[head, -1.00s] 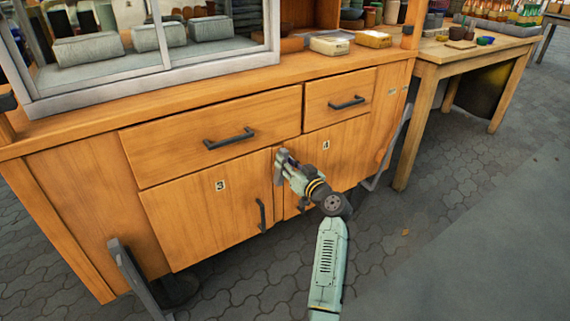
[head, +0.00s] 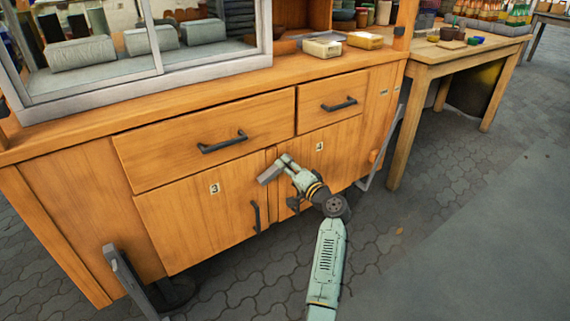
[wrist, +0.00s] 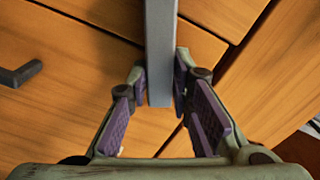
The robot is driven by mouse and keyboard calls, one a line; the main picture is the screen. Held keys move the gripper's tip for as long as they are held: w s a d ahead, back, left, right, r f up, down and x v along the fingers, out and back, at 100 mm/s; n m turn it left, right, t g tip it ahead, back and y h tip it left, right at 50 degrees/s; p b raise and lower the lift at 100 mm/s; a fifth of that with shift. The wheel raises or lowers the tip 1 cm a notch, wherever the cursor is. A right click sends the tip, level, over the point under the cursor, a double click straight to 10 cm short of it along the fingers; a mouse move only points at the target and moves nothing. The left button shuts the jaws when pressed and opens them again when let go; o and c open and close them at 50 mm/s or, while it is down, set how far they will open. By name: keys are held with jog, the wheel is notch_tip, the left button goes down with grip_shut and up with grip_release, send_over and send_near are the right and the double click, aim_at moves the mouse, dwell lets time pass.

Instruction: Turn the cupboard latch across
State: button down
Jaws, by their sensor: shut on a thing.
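The cupboard latch is a plain grey metal bar (wrist: 160,50). In the wrist view it runs down from the top edge and ends between my fingers. In the head view a grey-brown bar end (head: 270,175), which looks like the latch, sticks out to the lower left of my fingers, over the seam between doors 3 and 4. My gripper (head: 283,166) is shut on the latch, with its purple-padded fingers (wrist: 161,84) on either side of the bar. The latch's pivot is hidden.
Door 3 (head: 190,212) and door 4 (head: 335,150) are closed, as are the drawers above. Dark handles stick out, one on the left drawer (head: 222,142) and one on door 3 (head: 255,216). A wooden table (head: 470,56) stands at right. The paving in front is clear.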

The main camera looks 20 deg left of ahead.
jog(key=m, duration=0.2)
jog(key=f+m+p, duration=0.1)
jog(key=m, duration=0.1)
jog(key=shift+w+d+f+m+p, duration=0.1)
jog(key=shift+w+m+p, duration=0.05)
jog(key=shift+m+p, duration=0.2)
jog(key=shift+m, duration=0.25)
jog(key=c, duration=1.4)
grip_release()
jog(key=shift+f, duration=0.1)
jog(key=shift+c, duration=0.2)
jog(key=v, duration=1.2)
